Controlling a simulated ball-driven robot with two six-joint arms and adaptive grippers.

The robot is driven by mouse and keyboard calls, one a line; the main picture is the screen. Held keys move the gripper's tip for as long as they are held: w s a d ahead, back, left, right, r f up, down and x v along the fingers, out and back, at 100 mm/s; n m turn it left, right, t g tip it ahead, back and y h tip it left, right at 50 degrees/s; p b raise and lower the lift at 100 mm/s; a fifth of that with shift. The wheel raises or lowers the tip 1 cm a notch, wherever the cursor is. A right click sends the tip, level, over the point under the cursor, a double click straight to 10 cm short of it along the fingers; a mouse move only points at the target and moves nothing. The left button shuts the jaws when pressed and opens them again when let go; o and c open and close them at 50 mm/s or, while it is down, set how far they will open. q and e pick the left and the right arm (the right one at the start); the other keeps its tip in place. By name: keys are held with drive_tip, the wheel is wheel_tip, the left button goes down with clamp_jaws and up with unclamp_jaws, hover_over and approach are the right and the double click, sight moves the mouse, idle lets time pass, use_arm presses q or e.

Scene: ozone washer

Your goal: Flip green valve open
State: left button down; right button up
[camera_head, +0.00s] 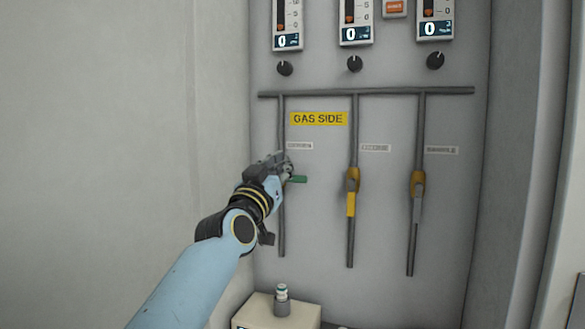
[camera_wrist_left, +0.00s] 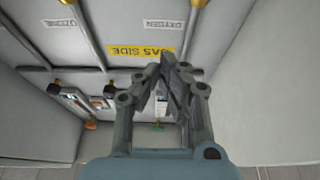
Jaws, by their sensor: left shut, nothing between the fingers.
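The green valve handle (camera_head: 298,179) shows in the head view on the leftmost vertical pipe, sticking out to the right, about level. My left gripper (camera_head: 287,165) is right at this valve, just above and left of the handle, and covers the valve body. I cannot tell whether it touches the handle. In the left wrist view the fingers of my left gripper (camera_wrist_left: 165,65) are closed together with nothing between them. The green handle is not clear in that view. My right gripper is not in view.
A yellow-handled valve (camera_head: 351,203) and a grey-handled valve (camera_head: 416,205) hang on the pipes to the right, handles down. A yellow GAS SIDE label (camera_head: 318,119) is above. Black knobs (camera_head: 354,64) sit under the displays. A beige box (camera_head: 262,312) stands below.

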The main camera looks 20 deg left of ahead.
use_arm(q)
wheel_tip(320, 180, up, 2)
drive_tip(key=b, duration=0.1)
hover_over(290, 178)
drive_tip(key=s+d, duration=0.1)
drive_tip(key=s, duration=0.1)
drive_tip(key=shift+d+f+b, duration=0.15)
drive_tip(key=shift+f+b, duration=1.65)
drive_tip(key=shift+b, duration=0.1)
